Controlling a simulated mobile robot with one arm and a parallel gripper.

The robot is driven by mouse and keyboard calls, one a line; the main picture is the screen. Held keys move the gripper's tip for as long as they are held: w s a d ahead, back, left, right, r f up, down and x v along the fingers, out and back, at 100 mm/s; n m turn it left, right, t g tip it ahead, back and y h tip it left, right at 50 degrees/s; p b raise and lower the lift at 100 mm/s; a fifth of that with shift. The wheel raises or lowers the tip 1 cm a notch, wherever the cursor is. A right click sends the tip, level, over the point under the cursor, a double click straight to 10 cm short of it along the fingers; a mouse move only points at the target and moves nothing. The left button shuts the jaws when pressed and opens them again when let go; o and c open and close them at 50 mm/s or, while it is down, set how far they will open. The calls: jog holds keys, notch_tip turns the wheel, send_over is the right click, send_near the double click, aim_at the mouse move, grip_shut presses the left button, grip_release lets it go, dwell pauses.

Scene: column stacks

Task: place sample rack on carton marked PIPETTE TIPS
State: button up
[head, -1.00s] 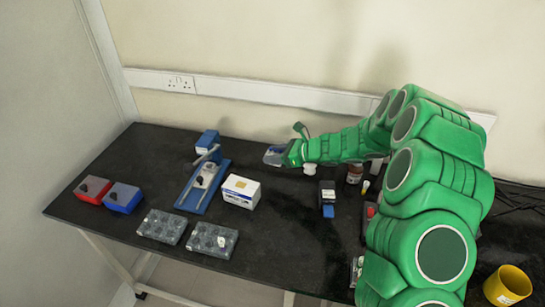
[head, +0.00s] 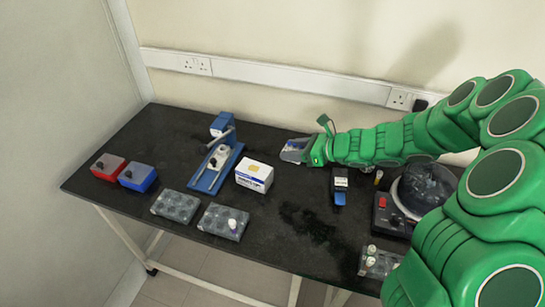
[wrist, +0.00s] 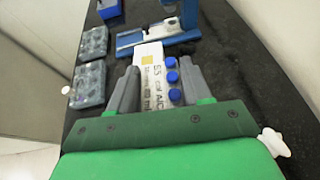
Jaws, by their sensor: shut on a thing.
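My gripper (head: 297,150) is shut on a small rack, mostly hidden between its fingers; a bit of it shows in the head view (head: 292,147). In the wrist view my gripper (wrist: 158,68) has a finger on each side, with blue caps (wrist: 172,77) in a row between them. A white carton (head: 254,176) with a yellow square and a blue band stands left of and nearer than my gripper, apart from it. It also shows in the wrist view (wrist: 149,52), beyond the fingers. Its lettering is too small to read in the head view.
A blue-framed stand (head: 214,168) is left of the carton. Two grey racks (head: 176,205) (head: 223,221) lie along the front edge, with red (head: 108,167) and blue (head: 138,177) boxes at far left. A dark round-lidded device (head: 425,190) is at right.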

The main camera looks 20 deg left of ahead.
jog(key=s+a+r+n+g, duration=0.1)
jog(key=s+a+r, duration=0.15)
jog(key=s, duration=0.45)
jog(key=s+a+r, duration=0.1)
jog(key=s+r, duration=0.3)
jog(key=s, duration=0.2)
send_over(254, 168)
jog(key=s, duration=0.1)
jog(key=f, duration=0.8)
jog(key=shift+s+d, duration=0.15)
jog(key=shift+d, duration=0.2)
jog(key=shift+w+a+f, duration=0.35)
jog(key=shift+w+f, duration=0.15)
jog(key=shift+f, duration=0.2)
jog(key=shift+w+a+f, duration=0.1)
jog(key=shift+w+f, duration=0.05)
jog(key=shift+f, duration=1.55)
jog(key=shift+f, duration=0.1)
jog(key=o, duration=1.1)
jog(key=shift+c, duration=0.2)
